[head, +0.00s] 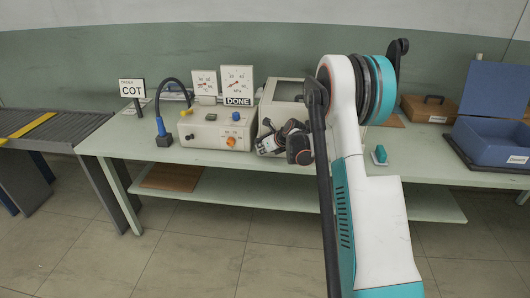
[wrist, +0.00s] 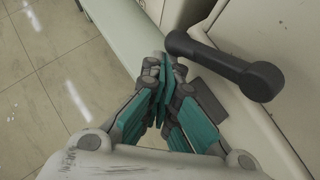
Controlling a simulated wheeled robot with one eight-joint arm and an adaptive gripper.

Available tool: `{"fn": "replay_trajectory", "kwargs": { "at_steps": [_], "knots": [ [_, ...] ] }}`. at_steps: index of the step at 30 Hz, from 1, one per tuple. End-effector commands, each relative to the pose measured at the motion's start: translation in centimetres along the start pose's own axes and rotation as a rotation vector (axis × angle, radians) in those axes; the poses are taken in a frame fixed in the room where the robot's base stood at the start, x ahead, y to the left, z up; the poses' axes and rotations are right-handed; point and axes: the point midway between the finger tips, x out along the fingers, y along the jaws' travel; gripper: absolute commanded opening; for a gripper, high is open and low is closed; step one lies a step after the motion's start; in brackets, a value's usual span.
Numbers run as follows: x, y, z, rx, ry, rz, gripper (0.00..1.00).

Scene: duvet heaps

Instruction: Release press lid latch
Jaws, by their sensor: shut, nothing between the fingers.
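The press (head: 288,91) is a cream box with a dark window-like panel in its lid, on the table behind my gripper (head: 265,145). In the wrist view, a dark grey bar with rounded ends, which looks like the lid latch (wrist: 225,64), lies against the press's cream front (wrist: 285,55). My gripper (wrist: 160,76) is shut and empty, just left of the bar's left end. I cannot tell whether they touch. In the head view the latch is hidden behind my gripper and arm.
A control box (head: 217,130) with an orange knob, two gauges and a "DONE" sign (head: 238,101) stands left of the press. A teal object (head: 380,155), a brown case (head: 430,108) and a blue open box (head: 490,140) are to the right. The table's front strip (head: 200,160) is clear.

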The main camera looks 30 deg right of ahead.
Motion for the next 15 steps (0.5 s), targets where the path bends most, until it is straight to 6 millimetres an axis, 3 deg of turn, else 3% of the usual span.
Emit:
{"fn": "replay_trajectory", "kwargs": {
  "at_steps": [15],
  "knots": [
    [0.52, 0.11, 1.01, 0.033, -0.048, 0.033, 0.00]
  ]
}}
